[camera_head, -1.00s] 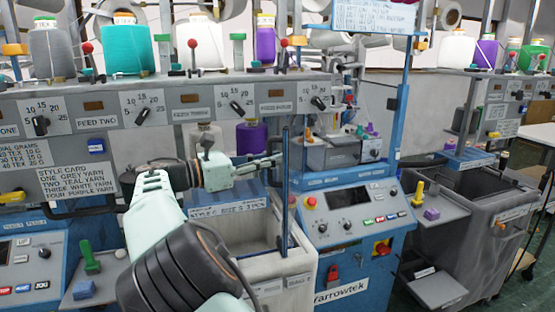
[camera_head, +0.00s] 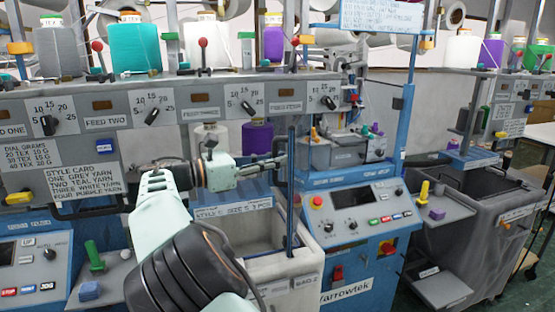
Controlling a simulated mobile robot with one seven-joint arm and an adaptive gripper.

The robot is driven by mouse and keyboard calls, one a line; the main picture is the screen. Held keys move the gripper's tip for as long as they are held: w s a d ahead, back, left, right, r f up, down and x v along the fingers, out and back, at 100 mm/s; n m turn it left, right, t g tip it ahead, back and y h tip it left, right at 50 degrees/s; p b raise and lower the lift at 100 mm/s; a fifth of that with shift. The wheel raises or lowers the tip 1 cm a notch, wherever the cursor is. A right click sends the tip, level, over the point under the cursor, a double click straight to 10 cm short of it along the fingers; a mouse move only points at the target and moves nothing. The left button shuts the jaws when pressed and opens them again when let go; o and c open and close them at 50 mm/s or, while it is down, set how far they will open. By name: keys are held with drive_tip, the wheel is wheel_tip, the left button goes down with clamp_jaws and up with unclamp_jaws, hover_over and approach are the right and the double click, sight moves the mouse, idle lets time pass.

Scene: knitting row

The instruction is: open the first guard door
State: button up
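A thin dark-blue upright (camera_head: 291,200) stands at the front of the knitting machine, above the pale bin. It looks like the edge of a guard door, but I cannot make out a clear panel. A dark bar, perhaps a handle, shows beside its top at the fingertips. My gripper (camera_head: 277,163) reaches right from my arm, with its fingertips at or just in front of this upright. Contact is unclear. The fingers look close together and are too small to tell whether they are shut on anything. My arm covers part of the machine front.
A pale bin (camera_head: 285,272) stands below my gripper. A blue control console (camera_head: 352,222) with buttons is to its right. A style card (camera_head: 85,188) and a black bar handle (camera_head: 88,210) are at left. A grey cart (camera_head: 478,240) stands at right.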

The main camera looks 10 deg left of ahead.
drive_tip(key=o, duration=0.4)
drive_tip(key=shift+s+a+r, duration=0.1)
drive_tip(key=shift+s+a, duration=0.05)
drive_tip(key=shift+s, duration=0.05)
drive_tip(key=shift+c, duration=0.2)
drive_tip(key=shift+w, duration=0.15)
drive_tip(key=v, duration=1.2)
